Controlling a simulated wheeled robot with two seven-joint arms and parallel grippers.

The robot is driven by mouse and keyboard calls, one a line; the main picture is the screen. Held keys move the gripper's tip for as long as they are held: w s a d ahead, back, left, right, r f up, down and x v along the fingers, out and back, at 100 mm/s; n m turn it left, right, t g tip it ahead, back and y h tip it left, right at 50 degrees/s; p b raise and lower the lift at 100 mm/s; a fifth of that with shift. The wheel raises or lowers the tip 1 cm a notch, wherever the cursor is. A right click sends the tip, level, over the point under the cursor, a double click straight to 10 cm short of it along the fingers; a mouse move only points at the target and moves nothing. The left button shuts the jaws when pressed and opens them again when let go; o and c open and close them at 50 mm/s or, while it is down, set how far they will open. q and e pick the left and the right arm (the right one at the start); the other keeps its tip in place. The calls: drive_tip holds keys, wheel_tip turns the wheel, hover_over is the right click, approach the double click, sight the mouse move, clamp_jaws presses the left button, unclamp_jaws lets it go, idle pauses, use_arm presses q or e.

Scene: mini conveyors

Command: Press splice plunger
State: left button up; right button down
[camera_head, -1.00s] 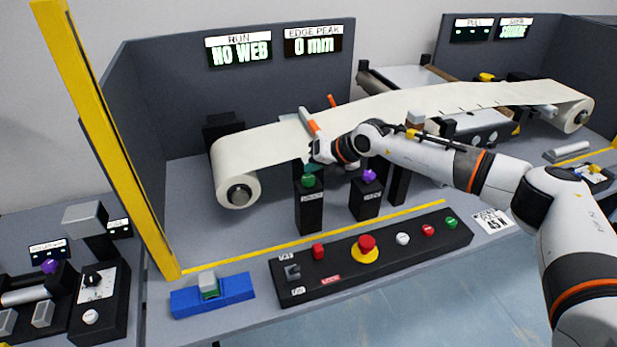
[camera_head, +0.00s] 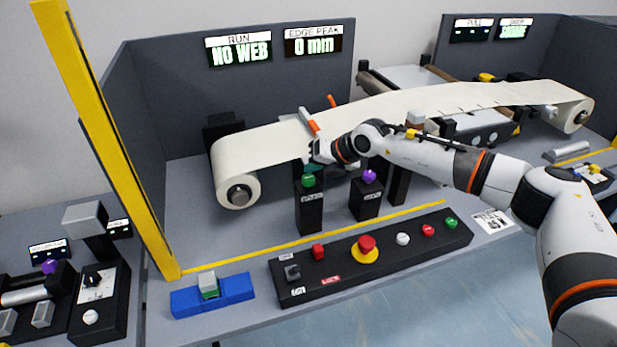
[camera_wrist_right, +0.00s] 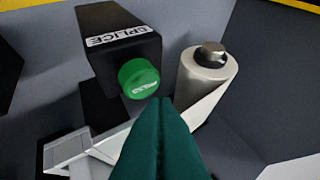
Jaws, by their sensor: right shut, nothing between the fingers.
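The splice plunger is a green round knob (camera_head: 308,180) on a black post (camera_head: 309,212). In the right wrist view the knob (camera_wrist_right: 138,78) sticks out of a black block labelled SPLICE (camera_wrist_right: 118,45). My right gripper (camera_head: 313,165) is just above and behind the knob in the head view. In the wrist view its teal fingers (camera_wrist_right: 164,102) are shut with nothing between them, their tips close beside the knob's lower right edge. I cannot tell whether they touch it. My left gripper is not in view.
A purple knob on a black post (camera_head: 368,196) stands right of the splice post. A cream web on a roll (camera_head: 237,185) runs behind it. A button panel (camera_head: 330,279) lies in front, beyond a yellow line. The display reads NO WEB (camera_head: 239,51).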

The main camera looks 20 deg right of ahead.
sight(313, 179)
idle(0.4)
drive_tip(key=shift+f+b, duration=0.3)
drive_tip(key=shift+f, duration=0.15)
drive_tip(key=shift+f+b, duration=0.6)
drive_tip(key=shift+f, duration=0.3)
idle(0.7)
drive_tip(key=shift+s+r, duration=0.1)
drive_tip(key=shift+r+p, duration=0.8)
drive_tip(key=shift+r, duration=0.35)
drive_tip(key=shift+r+p, duration=1.55)
drive_tip(key=shift+r, duration=1)
